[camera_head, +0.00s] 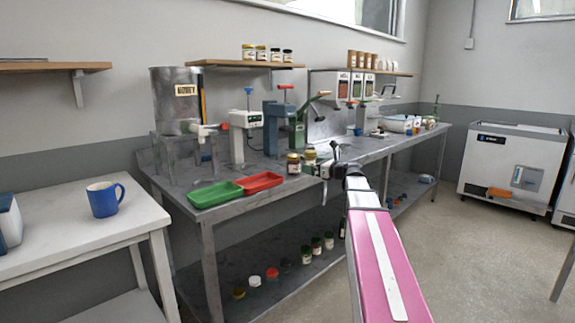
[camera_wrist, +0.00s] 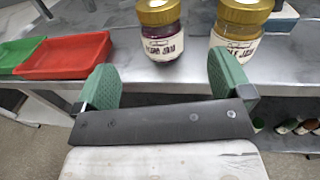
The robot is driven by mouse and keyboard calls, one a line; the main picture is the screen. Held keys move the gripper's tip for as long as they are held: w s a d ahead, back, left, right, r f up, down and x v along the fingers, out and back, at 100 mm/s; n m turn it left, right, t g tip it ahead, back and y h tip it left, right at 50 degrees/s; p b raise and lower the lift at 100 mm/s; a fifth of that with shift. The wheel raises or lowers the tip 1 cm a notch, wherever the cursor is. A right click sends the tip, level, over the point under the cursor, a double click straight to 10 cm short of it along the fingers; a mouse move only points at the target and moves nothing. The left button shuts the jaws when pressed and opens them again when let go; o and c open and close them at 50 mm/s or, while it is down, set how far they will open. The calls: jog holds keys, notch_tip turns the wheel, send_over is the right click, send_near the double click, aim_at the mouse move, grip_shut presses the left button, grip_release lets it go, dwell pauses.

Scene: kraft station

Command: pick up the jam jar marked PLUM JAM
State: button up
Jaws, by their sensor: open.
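A jam jar with a gold lid, dark purple contents and a pale label (camera_wrist: 163,46) stands upright near the front edge of the metal bench; the blurred label seems to read PLUM JAM. It also shows in the head view (camera_head: 294,164). My gripper (camera_wrist: 166,84) is open and empty, its green-padded fingers pointing towards the bench. The dark jar is beyond the fingertips, within the gap between them as seen from the wrist. In the head view my gripper (camera_head: 322,168) is right of the jar and partly hidden by my arm.
Red tray (camera_head: 259,182) and green tray (camera_head: 215,194) lie to the left. Dispensing machines (camera_head: 245,138) stand behind. Several jars sit on the lower shelf (camera_head: 290,285).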

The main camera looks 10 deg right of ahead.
aim_at(298, 160)
jog(key=shift+m, duration=0.3)
jog(key=w+a, duration=0.1)
jog(key=w, duration=0.1)
jog(key=w+a+r, duration=0.1)
jog(key=w+a, duration=0.1)
jog(key=shift+w+a, duration=0.15)
jog(key=shift+w, duration=0.05)
jog(key=shift+x, duration=2.7)
jog(key=shift+s+a, duration=0.2)
jog(key=c, duration=1.2)
